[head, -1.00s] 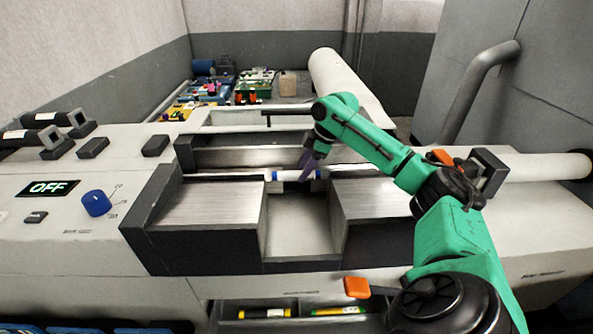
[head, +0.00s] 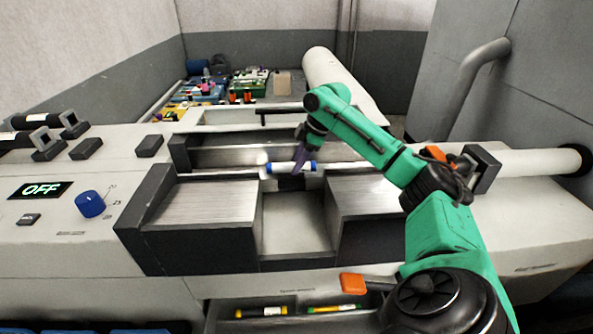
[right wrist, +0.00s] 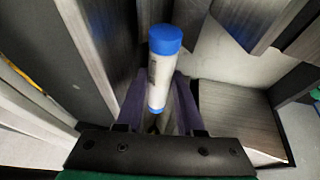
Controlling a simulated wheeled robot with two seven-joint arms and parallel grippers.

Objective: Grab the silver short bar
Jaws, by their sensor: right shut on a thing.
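The short bar (head: 291,168) is whitish-silver with blue ends. It lies roughly level across my right gripper (head: 301,163), over the gap in the machine bed. My right gripper is shut on it near the middle. My left gripper is not in view.
The machine bed (head: 200,208) has raised blocks left and right of an open gap. A panel with an OFF display (head: 40,190) and a blue knob (head: 90,204) is at left. Below, an open drawer holds a yellow bar (head: 262,311) and a yellow-green bar (head: 335,308).

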